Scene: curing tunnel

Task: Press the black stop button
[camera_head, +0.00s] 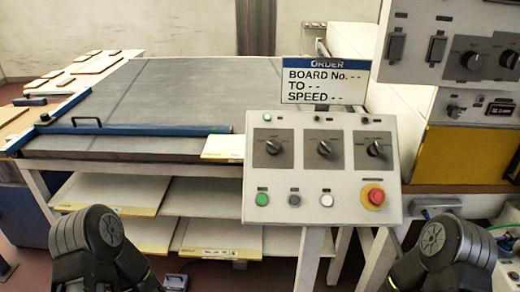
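A sloped light-grey control panel (340,147) stands in the middle right. Its lower row holds a green button (262,199), a dark grey to black button (294,200), a white button (326,201) and a red mushroom button (375,196) on a yellow ring. The dark one is the only button that fits the black stop button; no label on it is readable. Nothing covers it. Black links of my two arms show at the bottom left and bottom right, both apart from the panel. No fingers of either gripper show.
Three black rotary knobs sit above the buttons. A grey table with a blue bar (140,129) lies left, with shelves of boards below. Another control box (450,45) stands at the upper right.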

